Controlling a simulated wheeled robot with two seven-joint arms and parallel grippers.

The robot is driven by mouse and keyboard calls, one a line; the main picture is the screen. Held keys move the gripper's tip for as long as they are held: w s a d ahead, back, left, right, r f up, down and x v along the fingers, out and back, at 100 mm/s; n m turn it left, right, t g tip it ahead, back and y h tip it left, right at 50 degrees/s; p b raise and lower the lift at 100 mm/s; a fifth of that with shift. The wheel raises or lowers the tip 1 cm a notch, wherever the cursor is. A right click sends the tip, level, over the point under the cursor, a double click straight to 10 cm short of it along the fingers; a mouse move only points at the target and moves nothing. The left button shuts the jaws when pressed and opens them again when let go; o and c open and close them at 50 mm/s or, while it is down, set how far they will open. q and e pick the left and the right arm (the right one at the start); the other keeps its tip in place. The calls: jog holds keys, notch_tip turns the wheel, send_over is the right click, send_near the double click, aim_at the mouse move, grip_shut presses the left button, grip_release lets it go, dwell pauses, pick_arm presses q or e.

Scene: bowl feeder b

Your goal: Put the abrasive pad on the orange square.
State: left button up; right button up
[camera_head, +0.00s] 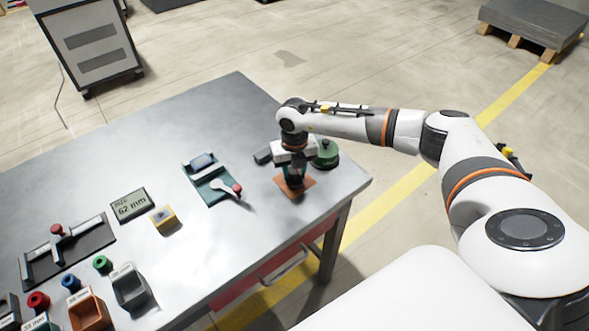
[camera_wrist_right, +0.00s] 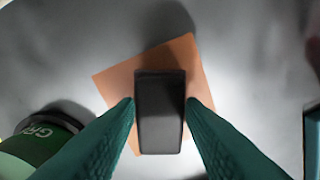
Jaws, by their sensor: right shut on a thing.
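The abrasive pad (camera_wrist_right: 160,112) is a dark grey block between the fingertips of my right gripper in the right wrist view. My right gripper (camera_head: 294,184) is shut on it and points down over the orange square (camera_head: 308,183). The orange square also shows in the right wrist view (camera_wrist_right: 115,85), turned at an angle behind the pad and partly hidden by it and the fingers. I cannot tell whether the pad touches the square. In the head view the gripper hides most of the pad. My left gripper is not in view.
A green round container (camera_head: 326,155) stands close beside the right gripper, and a dark grey block (camera_head: 263,155) lies on its other side. A teal fixture with a red knob (camera_head: 237,188) is further left. Several bins and parts fill the metal table's (camera_head: 245,110) left end.

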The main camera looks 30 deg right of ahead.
aim_at(294, 173)
jog(key=shift+f, duration=0.15)
jog(key=o, duration=1)
jog(key=shift+c, duration=0.2)
jog(key=shift+r, duration=0.25)
notch_tip(294, 173, up, 12)
jog(key=b, duration=0.1)
jog(key=shift+b, duration=0.3)
jog(key=shift+f, duration=0.1)
